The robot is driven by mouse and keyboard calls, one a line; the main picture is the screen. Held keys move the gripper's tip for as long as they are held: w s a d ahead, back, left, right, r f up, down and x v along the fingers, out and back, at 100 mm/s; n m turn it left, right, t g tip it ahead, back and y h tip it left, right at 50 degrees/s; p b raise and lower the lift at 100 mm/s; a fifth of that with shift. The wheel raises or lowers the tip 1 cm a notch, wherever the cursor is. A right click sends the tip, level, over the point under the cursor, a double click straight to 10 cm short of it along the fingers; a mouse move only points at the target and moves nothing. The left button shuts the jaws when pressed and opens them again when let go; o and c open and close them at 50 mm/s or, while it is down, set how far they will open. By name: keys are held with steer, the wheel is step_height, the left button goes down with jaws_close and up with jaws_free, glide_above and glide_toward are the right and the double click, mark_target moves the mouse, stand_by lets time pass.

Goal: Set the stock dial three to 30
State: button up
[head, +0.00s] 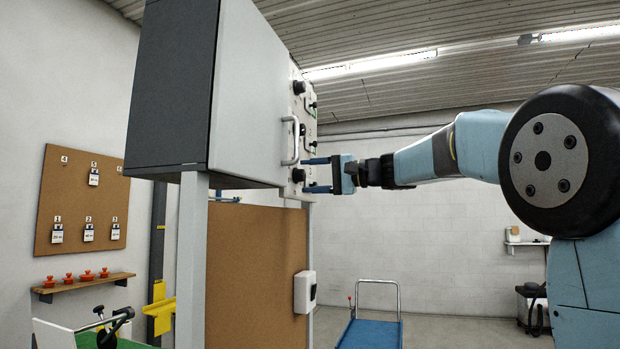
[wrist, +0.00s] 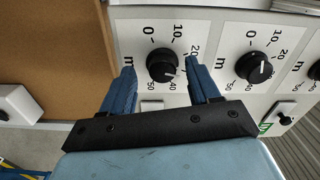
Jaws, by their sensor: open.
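In the wrist view a black dial (wrist: 160,65) sits between the two blue fingers of my open gripper (wrist: 159,72), one on each side. I cannot tell whether they touch it. Its white mark points to the lower right, between the 20 and 40 labels; the right finger covers part of that scale. A second black dial (wrist: 252,67) is to its right, with its mark also toward the lower right. Another dial (wrist: 315,71) is cut off at the edge. In the head view my gripper (head: 308,175) reaches the lowest knob (head: 298,175) on the cabinet's panel. No dial number is readable.
The grey cabinet (head: 245,95) has a protruding handle (head: 290,140) close to my gripper. A small switch (wrist: 285,119) is below the second dial. A brown board (head: 255,262) stands under the cabinet. A blue cart (head: 370,333) is on the floor; open air surrounds my arm.

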steer(key=v, duration=1.2)
steer(key=shift+d, duration=0.3)
steer(key=shift+s, duration=0.2)
